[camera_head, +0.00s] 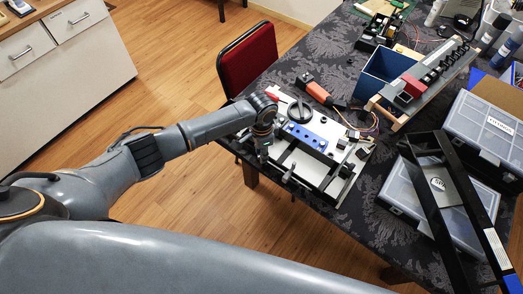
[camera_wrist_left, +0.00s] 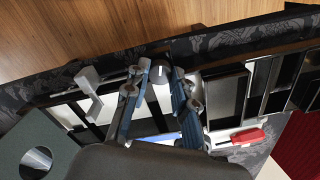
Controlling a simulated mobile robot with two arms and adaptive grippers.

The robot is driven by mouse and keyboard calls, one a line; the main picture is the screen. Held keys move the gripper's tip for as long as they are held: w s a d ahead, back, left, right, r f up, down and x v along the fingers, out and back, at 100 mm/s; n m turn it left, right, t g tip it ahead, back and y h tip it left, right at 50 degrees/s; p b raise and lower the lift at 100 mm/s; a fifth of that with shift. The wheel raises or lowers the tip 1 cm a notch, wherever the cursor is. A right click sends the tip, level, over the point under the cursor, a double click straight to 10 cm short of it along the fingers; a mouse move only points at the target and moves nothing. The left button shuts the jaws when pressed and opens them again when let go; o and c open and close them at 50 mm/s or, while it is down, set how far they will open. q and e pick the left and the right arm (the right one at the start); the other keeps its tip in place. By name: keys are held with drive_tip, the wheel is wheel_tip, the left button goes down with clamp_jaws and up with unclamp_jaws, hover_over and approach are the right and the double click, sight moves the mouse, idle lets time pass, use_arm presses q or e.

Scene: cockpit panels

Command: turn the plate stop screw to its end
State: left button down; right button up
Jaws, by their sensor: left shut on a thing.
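The white cockpit panel (camera_head: 318,178) lies on the dark patterned table, with a large black dial (camera_head: 299,111), a blue block (camera_head: 305,136) and black bars on it. My left gripper (camera_head: 263,153) reaches down at the panel's left front edge. In the left wrist view my left gripper (camera_wrist_left: 164,77) has its fingers on both sides of a small dark knob with a pale mark, which looks like the plate stop screw (camera_wrist_left: 161,73). It is shut on this knob. The fingers hide part of it, and the head view does not show it clearly. My right gripper is in neither view.
A red-handled tool (camera_wrist_left: 247,136) lies on the panel near the fingers. A grey lever (camera_wrist_left: 88,80) stands on the other side. An orange and black tool (camera_head: 318,92), a blue bin (camera_head: 385,72) and grey cases (camera_head: 487,130) crowd the table behind and right. A red chair (camera_head: 248,58) stands close behind.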

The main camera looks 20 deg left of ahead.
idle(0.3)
use_arm(q)
drive_tip(key=c, duration=1.1)
unclamp_jaws()
wheel_tip(320, 180, up, 12)
